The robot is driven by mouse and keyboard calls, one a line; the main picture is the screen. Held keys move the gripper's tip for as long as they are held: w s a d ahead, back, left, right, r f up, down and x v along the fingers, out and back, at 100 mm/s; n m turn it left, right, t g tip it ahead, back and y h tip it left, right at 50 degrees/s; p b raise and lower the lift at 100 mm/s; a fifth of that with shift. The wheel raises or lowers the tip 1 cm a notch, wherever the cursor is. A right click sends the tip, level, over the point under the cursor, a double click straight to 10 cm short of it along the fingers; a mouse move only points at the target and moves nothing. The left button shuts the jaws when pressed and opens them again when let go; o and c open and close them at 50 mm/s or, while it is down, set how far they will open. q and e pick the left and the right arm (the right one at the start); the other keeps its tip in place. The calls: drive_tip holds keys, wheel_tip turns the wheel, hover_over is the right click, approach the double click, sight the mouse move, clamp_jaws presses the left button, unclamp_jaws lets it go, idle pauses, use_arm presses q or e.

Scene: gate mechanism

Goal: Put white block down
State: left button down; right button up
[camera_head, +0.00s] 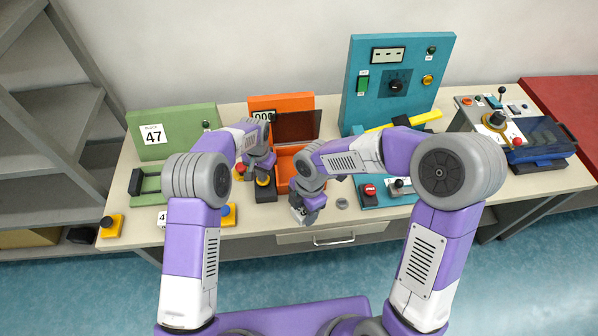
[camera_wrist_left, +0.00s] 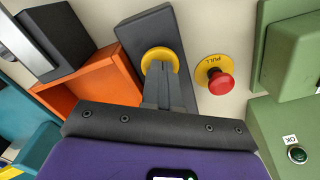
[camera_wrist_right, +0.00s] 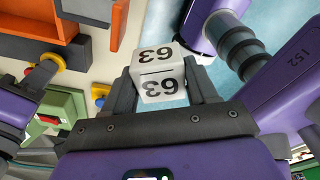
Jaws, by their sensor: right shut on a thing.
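The white block (camera_wrist_right: 158,75), marked 63, is held between the two fingers of my right gripper (camera_wrist_right: 160,92) in the right wrist view. In the head view the block (camera_head: 297,213) is mostly hidden by my right gripper (camera_head: 305,214), near the table's front edge in front of the orange box. I cannot tell whether the block touches the table. My left gripper (camera_head: 263,178) is at a yellow round knob on a dark base. In the left wrist view its fingers (camera_wrist_left: 164,88) are close together at the yellow knob (camera_wrist_left: 160,58), with no block between them.
The orange box (camera_head: 283,168) stands behind my right gripper. A green station (camera_head: 170,143) marked 47 is at left. A red button (camera_wrist_left: 220,82) is beside the dark base. A teal panel (camera_head: 370,105) and controls stand at right. A drawer handle (camera_head: 333,241) is below the table.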

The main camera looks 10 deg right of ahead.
sight(288, 173)
use_arm(q)
drive_tip(key=shift+f, duration=0.1)
use_arm(e)
drive_tip(key=w+a+r+m, duration=0.1)
drive_tip(key=w+r, duration=0.1)
drive_tip(key=w, duration=1)
drive_tip(key=w+a+r, duration=0.1)
drive_tip(key=w+r, duration=0.2)
drive_tip(key=w, duration=0.9)
wheel_tip(288, 173, down, 18)
drive_tip(key=shift+d+r, duration=0.1)
drive_tip(key=shift+d, duration=0.05)
drive_tip(key=shift+f, duration=0.4)
drive_tip(key=o, duration=1.2)
drive_tip(key=shift+o, duration=0.2)
wheel_tip(288, 173, up, 13)
drive_tip(key=d, duration=0.1)
drive_tip(key=shift+w+d+f, duration=0.15)
drive_tip(key=shift+w+d, duration=0.05)
